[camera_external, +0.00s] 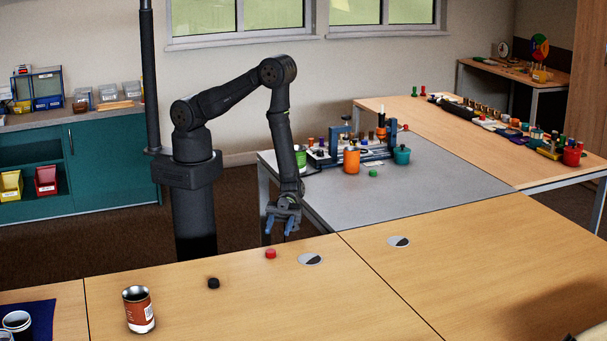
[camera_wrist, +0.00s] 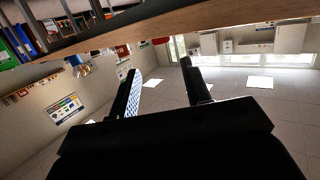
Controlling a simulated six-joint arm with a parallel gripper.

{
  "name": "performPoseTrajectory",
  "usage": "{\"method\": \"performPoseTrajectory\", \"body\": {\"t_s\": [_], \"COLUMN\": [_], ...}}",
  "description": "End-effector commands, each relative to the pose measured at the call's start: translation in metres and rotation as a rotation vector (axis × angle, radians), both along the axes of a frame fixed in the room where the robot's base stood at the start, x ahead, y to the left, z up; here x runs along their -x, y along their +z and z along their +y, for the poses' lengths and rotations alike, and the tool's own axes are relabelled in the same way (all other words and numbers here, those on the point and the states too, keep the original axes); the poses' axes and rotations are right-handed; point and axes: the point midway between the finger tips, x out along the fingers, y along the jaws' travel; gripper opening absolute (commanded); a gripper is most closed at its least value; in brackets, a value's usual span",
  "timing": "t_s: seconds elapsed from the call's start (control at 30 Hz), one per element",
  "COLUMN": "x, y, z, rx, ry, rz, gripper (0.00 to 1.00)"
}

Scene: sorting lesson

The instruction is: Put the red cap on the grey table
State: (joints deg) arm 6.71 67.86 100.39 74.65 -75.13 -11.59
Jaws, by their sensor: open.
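The red cap (camera_external: 270,253) sits on the wooden table near its far edge in the external view. A small red thing, which looks like the cap, shows at the table edge in the wrist view (camera_wrist: 161,41). The grey table (camera_external: 405,198) stands behind and to the right, adjoining the wooden tables. My gripper (camera_external: 284,228) points down by the wooden table's far edge, above and slightly right of the red cap in the picture, apart from it. Its two fingers in the wrist view (camera_wrist: 160,68) are spread with nothing between them.
A black cap (camera_external: 213,283) and a labelled can (camera_external: 139,309) stand on the wooden table. The grey table holds a green cap (camera_external: 373,173), an orange cup (camera_external: 351,160), a teal pot (camera_external: 402,155) and a rack at its back. Its front middle is clear.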

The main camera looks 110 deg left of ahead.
Motion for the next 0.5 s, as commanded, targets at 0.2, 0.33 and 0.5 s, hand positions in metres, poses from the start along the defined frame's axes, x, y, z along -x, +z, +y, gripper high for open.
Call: {"method": "performPoseTrajectory", "body": {"t_s": [0.2,0.33,0.5], "x": [0.007,0.011,0.014], "y": [0.009,0.013,0.015], "z": [0.043,0.06,0.072], "rx": [0.001,0.0,0.001], "ry": [0.004,0.003,0.001], "rz": [-0.001,-0.002,-0.001], "gripper": [0.44,0.44,0.52]}}
